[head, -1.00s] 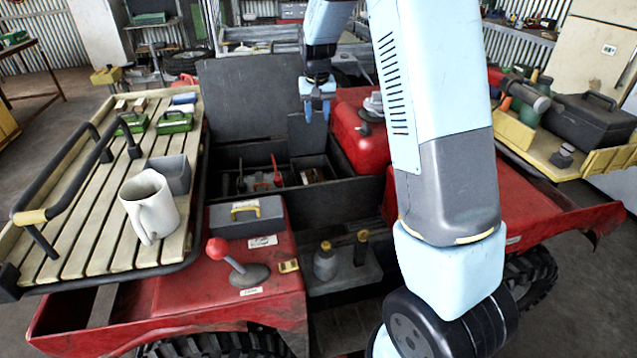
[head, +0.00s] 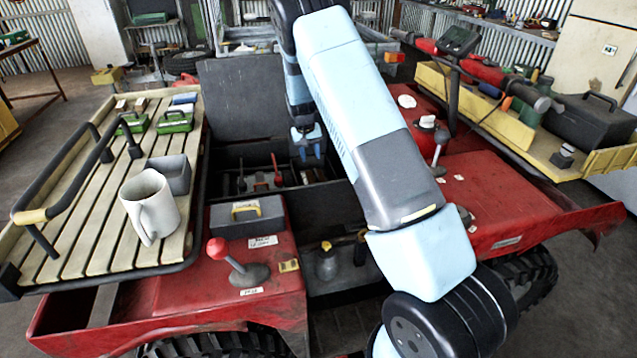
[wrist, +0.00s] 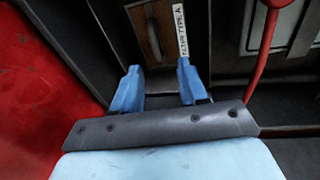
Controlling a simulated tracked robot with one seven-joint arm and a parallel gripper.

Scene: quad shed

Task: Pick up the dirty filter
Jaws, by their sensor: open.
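My gripper (head: 307,152) is open and empty, pointing down over the open dark box (head: 345,205) in the middle of the red vehicle. In the wrist view its two blue fingers (wrist: 158,82) are spread apart. Beyond the fingertips a brown, narrow piece (wrist: 152,38), which may be the dirty filter, sits in a grey-edged slot. A white label (wrist: 182,30) reading "FILTER TYPE A" stands beside it, in line with the right finger. The fingers appear apart from the brown piece. I cannot tell its full shape or dirtiness; in the head view my gripper and arm largely cover that spot.
The box's raised dark lid (head: 240,100) stands behind it. Red-handled tools (head: 277,170) lie inside, left of my gripper; a red rod (wrist: 262,50) shows in the wrist view. A slatted rack with a white mug (head: 150,205) is at left. A red lever (head: 217,248) stands in front.

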